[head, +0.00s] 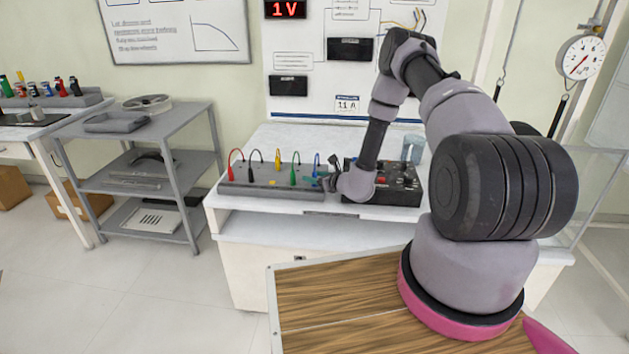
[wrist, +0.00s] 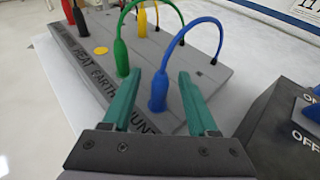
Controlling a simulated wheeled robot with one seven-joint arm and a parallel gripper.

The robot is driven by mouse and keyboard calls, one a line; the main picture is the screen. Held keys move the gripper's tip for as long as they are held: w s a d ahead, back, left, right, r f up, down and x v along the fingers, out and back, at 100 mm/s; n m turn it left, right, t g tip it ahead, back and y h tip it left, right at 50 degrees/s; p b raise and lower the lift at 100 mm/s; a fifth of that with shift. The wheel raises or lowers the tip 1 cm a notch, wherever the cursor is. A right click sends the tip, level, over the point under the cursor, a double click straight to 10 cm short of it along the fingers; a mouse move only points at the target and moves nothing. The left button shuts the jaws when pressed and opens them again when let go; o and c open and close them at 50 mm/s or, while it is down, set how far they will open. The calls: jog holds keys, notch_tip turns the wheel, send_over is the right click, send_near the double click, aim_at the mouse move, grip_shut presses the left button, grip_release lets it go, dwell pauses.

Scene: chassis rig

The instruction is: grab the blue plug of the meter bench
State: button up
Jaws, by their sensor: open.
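The blue plug (wrist: 158,90) stands upright in the grey socket board, with a blue cable arching from its top to the right. In the head view the blue plug (head: 316,168) is at the right end of the board. My gripper (wrist: 174,76) is open, with its teal fingers on either side of the blue plug in the wrist picture. I cannot tell whether the fingers touch it. In the head view my gripper (head: 316,181) is low at the right end of the board, partly hidden by my wrist. The grey board (head: 240,185) rests on the white bench.
A green plug (wrist: 121,58) stands just left of the blue one, with yellow (head: 278,160) and red (head: 231,166) ones further left. A dark switch box (wrist: 280,125) stands close on the right. A clear beaker (head: 412,148) is behind it.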

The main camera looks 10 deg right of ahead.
grip_shut()
